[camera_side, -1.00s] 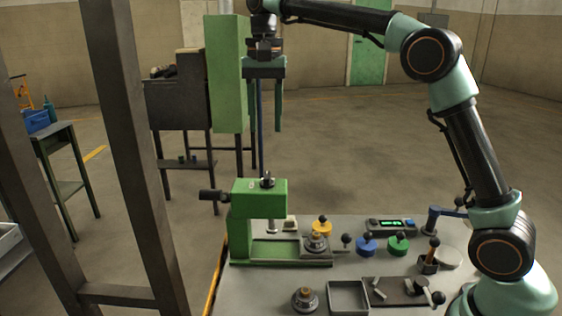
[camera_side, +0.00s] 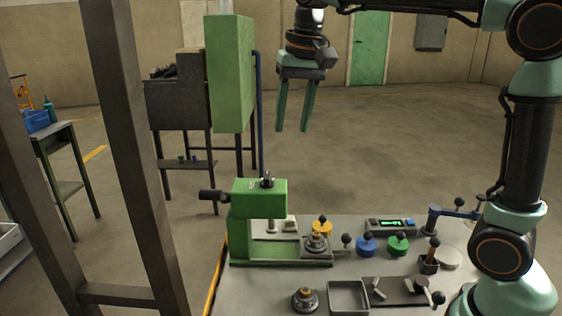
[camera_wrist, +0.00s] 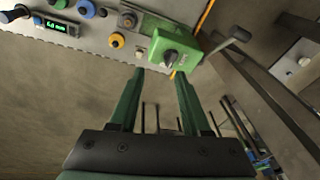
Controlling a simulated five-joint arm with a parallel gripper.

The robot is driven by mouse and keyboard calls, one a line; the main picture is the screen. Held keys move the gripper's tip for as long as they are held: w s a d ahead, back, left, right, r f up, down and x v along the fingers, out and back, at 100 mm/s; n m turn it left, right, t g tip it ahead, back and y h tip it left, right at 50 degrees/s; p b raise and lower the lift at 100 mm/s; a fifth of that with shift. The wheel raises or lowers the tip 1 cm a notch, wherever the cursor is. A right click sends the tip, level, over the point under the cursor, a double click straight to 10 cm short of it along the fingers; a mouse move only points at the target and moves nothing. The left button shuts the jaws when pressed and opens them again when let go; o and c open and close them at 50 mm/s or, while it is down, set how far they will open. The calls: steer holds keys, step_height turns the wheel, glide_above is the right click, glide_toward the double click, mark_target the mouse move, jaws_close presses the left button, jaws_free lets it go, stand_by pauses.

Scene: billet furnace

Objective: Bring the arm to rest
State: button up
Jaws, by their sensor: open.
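My gripper (camera_side: 293,130) hangs in the air above and behind the work table, fingers pointing down. Its two green fingers are apart with nothing between them. In the wrist view the gripper (camera_wrist: 160,73) also shows open and empty, with the green press (camera_wrist: 176,48) beyond the fingertips. In the side view the press (camera_side: 260,200) stands on the left part of the table, well below the gripper and apart from it.
The grey table (camera_side: 270,290) carries yellow, blue and green knobbed pieces, a lit display box (camera_side: 390,226) and an empty tray (camera_side: 348,297). A tall green cabinet (camera_side: 229,75) stands left of the gripper. A dark post frame (camera_side: 140,150) is in the left foreground. The air right of the gripper is clear.

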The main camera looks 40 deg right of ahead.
steer(key=s+d+f+n+t, duration=0.2)
steer(key=s+f+n, duration=0.3)
steer(key=s+f, duration=0.5)
steer(key=s+t, duration=0.1)
steer(key=s, duration=0.1)
steer(key=shift+s+n+t, duration=0.3)
steer(key=shift+n, duration=0.1)
